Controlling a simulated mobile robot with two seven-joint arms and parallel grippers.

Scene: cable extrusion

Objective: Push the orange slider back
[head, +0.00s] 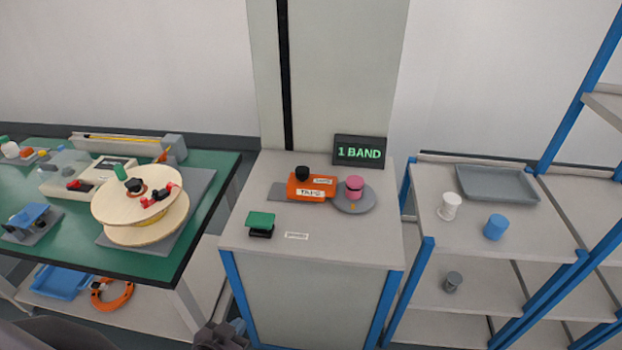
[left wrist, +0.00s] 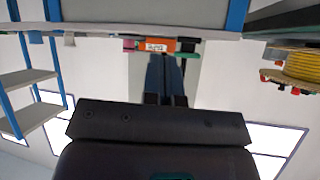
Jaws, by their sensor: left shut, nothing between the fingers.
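The orange slider (head: 303,193), a block with white labels, one of which seems to read "TAPE", sits on a grey plate on the pale cabinet top. A black knob (head: 302,173) stands on it. The orange block also shows, upside down, in the left wrist view (left wrist: 158,42). My left gripper (head: 222,338) is at the bottom edge of the head view, in front of and below the cabinet top, apart from the slider. In the left wrist view its fingers (left wrist: 165,98) are shut and empty. My right gripper is not in view.
A pink spool (head: 354,190) stands on a grey disc right of the slider. A green-topped block (head: 261,222) is front left. A "1 BAND" screen (head: 360,151) stands behind. A green bench (head: 205,215) with a wooden reel is left; shelves (head: 500,205) are right.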

